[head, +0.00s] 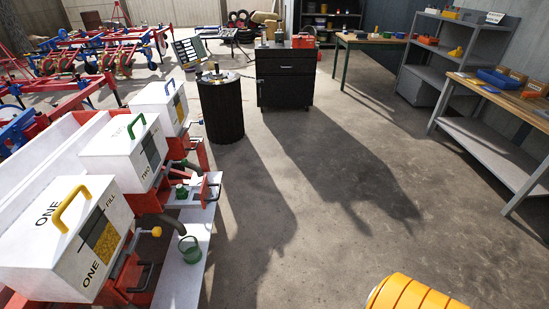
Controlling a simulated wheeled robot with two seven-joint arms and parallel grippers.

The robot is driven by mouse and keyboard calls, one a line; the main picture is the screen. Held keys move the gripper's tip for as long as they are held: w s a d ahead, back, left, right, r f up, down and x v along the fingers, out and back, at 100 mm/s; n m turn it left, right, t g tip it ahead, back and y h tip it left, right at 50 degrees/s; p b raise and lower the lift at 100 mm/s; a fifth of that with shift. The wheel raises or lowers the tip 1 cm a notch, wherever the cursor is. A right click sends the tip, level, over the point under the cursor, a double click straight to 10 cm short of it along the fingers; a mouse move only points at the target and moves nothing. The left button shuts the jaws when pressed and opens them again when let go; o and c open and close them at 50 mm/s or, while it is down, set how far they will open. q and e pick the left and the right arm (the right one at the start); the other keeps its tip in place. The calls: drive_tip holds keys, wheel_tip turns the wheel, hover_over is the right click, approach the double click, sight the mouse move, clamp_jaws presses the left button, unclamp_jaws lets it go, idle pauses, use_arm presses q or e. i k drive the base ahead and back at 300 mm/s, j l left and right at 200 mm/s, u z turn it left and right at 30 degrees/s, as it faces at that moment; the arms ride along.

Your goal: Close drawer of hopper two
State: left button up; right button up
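Hopper two (122,152) is a white box with a green handle and the word TWO, in the middle of the row at the left in the head view. At its lower right a red and white drawer-like part (208,186) juts out over a white board (200,228). It looks pulled out, but it is small and partly covered. A small green object (181,191) is beside it. Neither of my grippers shows in the head view.
Hopper one (65,235), with a yellow handle, is nearer. A third hopper (160,105) with a blue handle is farther. A green can (190,250) stands on the board. A yellow-orange ringed object (415,292) is at the bottom edge. The middle floor is clear.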

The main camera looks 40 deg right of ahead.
sight(198, 197)
drive_tip(key=z, duration=0.75)
